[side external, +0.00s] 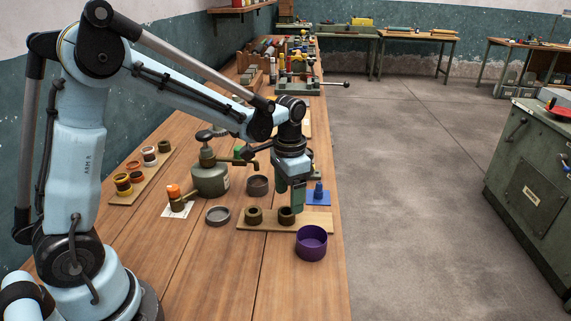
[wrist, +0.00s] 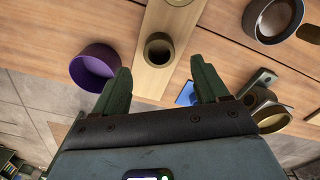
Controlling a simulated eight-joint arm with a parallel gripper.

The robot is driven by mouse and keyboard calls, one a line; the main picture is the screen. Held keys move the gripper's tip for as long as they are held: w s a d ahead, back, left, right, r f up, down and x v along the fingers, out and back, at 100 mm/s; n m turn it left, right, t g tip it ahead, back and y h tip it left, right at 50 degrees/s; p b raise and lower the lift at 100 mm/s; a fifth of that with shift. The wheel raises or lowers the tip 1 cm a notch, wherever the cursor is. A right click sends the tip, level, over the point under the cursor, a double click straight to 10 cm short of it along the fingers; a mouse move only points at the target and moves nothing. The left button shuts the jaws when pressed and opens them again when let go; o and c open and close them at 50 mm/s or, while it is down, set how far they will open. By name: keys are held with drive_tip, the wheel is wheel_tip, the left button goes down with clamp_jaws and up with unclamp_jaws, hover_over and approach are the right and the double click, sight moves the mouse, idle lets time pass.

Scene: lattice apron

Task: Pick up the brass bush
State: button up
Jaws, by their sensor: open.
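Two dark brass-brown bushes stand on a light wooden board (side external: 314,221). The right one (side external: 287,216) is directly below my gripper (side external: 291,200), and the other (side external: 254,215) is to its left. In the wrist view the nearer bush (wrist: 159,50) lies between and beyond the green fingertips (wrist: 161,68), with its dark bore facing up. The other bush (wrist: 178,2) is cut by the top edge. My gripper is open and empty, its fingers apart. I cannot tell from the pictures whether the fingertips reach down beside the bush.
A grey-green can (side external: 210,178), shallow metal ring (side external: 218,215) and dark cup (side external: 257,185) stand left and behind. Another board (side external: 126,195) holds several coloured rings.

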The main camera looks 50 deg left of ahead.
sight(288, 210)
drive_tip(key=shift+s+f, duration=0.15)
drive_tip(key=shift+f, duration=2.4)
drive_tip(key=shift+c, duration=0.3)
drive_tip(key=c, duration=1.2)
